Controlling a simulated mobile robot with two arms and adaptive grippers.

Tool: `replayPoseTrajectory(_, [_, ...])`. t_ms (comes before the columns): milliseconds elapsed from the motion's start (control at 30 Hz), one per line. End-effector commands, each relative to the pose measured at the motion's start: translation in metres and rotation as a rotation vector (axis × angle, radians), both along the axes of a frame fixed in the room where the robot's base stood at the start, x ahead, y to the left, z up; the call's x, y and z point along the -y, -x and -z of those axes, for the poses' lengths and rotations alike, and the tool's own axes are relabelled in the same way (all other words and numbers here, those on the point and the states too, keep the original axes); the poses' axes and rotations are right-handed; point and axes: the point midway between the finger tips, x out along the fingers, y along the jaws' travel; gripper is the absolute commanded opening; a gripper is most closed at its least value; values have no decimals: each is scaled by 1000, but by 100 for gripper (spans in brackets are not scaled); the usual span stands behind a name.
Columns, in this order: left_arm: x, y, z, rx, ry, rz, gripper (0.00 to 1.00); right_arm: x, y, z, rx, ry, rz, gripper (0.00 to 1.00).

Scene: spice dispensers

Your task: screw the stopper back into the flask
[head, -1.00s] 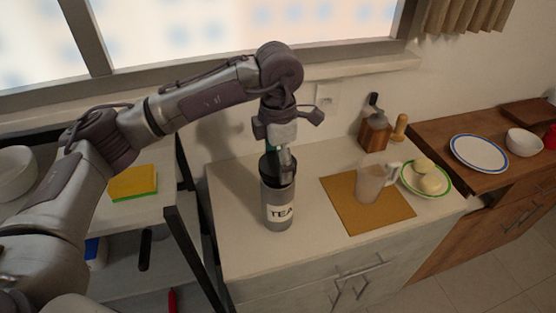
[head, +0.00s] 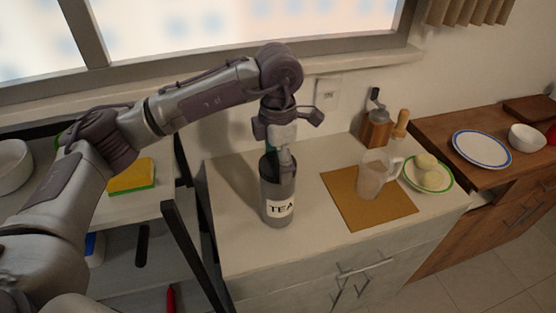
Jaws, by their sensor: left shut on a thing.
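The flask (head: 277,192) is a dark grey cylinder with a white TEA label, standing upright on the white counter (head: 236,243). My left gripper (head: 281,160) points straight down at the flask's mouth, with its fingers at or just inside the rim. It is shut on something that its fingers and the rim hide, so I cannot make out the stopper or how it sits. My right gripper is not in view.
Right of the flask, a glass mug (head: 372,178) stands on an orange-brown mat (head: 345,208). A green-rimmed plate (head: 445,186) with pale round food, a grinder (head: 376,131) and a blue-rimmed plate (head: 481,150) lie beyond. A sponge (head: 132,178) is on the left shelf.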

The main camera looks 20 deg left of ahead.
Motion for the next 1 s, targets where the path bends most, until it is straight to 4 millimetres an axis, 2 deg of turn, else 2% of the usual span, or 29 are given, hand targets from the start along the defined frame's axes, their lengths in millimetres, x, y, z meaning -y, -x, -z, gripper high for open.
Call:
replayPoseTrajectory(33, [0,0,-1,-1,1,0,55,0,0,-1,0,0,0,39])
replayPoseTrajectory(67, [0,0,-1,-1,1,0,82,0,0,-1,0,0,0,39])
replayPoseTrajectory(267, [0,0,-1,-1,1,0,48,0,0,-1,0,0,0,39])
replayPoseTrajectory(467, [0,0,1,1,1,65,47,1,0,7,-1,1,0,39])
replayPoseTrajectory(1000, [0,0,3,0,1,614,47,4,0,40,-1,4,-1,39])
